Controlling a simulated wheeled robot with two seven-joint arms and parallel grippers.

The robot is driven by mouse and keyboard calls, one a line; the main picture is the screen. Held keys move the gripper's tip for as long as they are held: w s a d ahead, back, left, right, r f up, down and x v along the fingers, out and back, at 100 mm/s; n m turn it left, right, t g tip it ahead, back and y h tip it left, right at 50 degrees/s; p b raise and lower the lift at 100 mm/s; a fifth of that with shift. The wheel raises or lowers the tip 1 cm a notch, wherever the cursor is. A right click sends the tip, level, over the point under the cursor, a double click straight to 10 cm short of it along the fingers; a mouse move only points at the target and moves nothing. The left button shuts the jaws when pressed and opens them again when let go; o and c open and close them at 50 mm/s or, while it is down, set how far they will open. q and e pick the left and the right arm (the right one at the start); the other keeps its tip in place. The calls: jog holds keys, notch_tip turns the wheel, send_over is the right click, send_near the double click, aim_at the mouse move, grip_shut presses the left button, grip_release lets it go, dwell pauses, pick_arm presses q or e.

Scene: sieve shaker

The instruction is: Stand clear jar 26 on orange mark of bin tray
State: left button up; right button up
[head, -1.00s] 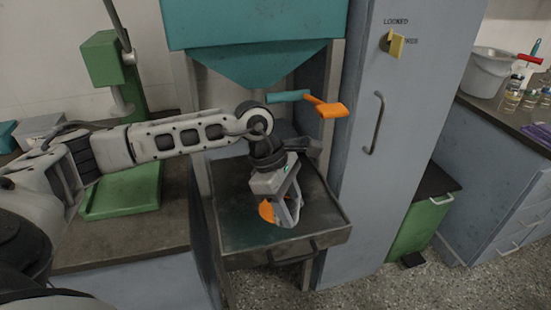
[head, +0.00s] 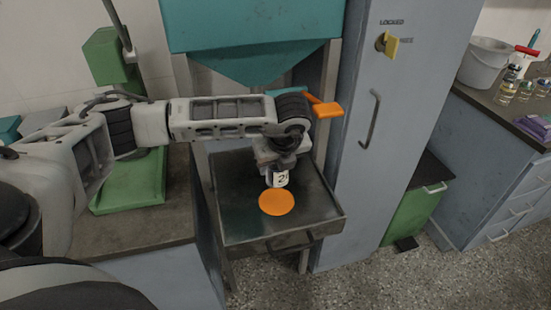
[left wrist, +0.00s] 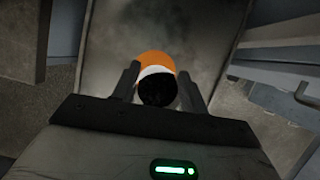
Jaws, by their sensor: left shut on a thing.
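My left gripper (head: 279,174) points down over the bin tray (head: 235,222) and is shut on the clear jar 26 (head: 281,180). The jar shows a white label with a dark "2" on it; the rest of the number is hidden. In the head view the jar appears just behind the orange mark (head: 276,202); its height over the tray is hard to tell. In the left wrist view the jar's dark top (left wrist: 158,89) sits between the fingers, with the orange mark (left wrist: 150,59) partly hidden beyond it. My right gripper is not in view.
A teal hopper (head: 255,60) hangs above the tray, with an orange handle (head: 326,108) near my arm. A blue-grey cabinet (head: 375,170) stands right of the tray. A green stand (head: 130,185) is at left. Several small jars (head: 523,90) stand on the right counter.

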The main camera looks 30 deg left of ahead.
pick_arm(q)
jog(key=shift+a, duration=0.1)
jog(key=shift+f+b, duration=0.5)
jog(key=shift+f, duration=0.25)
notch_tip(320, 180, down, 2)
jog(key=shift+f+b, duration=0.15)
jog(key=shift+b, duration=0.5)
jog(key=shift+f, duration=0.6)
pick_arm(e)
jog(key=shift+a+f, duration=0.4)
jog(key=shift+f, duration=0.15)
pick_arm(q)
jog(key=shift+w+a+r+b, duration=0.1)
jog(key=shift+b, duration=0.35)
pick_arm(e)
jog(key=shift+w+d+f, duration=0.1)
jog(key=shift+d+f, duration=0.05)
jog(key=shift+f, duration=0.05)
pick_arm(q)
jog(key=shift+f+b, duration=1.35)
jog(key=shift+b, duration=0.1)
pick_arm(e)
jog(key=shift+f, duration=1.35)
